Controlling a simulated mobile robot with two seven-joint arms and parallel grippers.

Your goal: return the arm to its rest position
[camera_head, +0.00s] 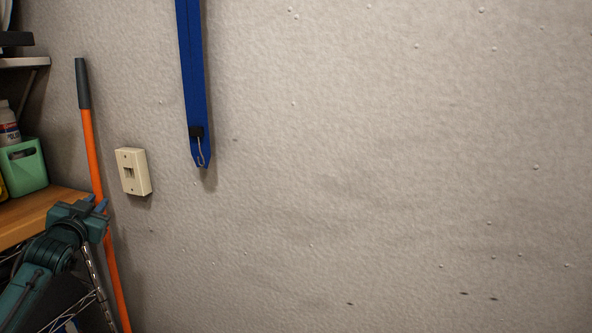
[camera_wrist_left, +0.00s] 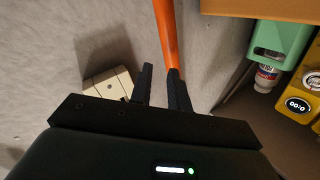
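My left gripper (camera_head: 95,202) is at the lower left of the head view, in front of the orange pole and near the wooden shelf's right end. In the left wrist view its two dark fingers (camera_wrist_left: 160,84) stand apart with a gap between them, and I see nothing held. The orange pole (camera_head: 94,150) leans near the wall; it also shows in the wrist view (camera_wrist_left: 166,35), passing behind one finger. My right gripper is in neither view. No washer is visible.
A wooden shelf (camera_head: 38,215) at the left carries a green container (camera_head: 24,168) and a white bottle (camera_head: 8,125). A beige wall plate (camera_head: 133,172) and a hanging blue strip (camera_head: 194,75) are on the wall. The right side shows bare wall.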

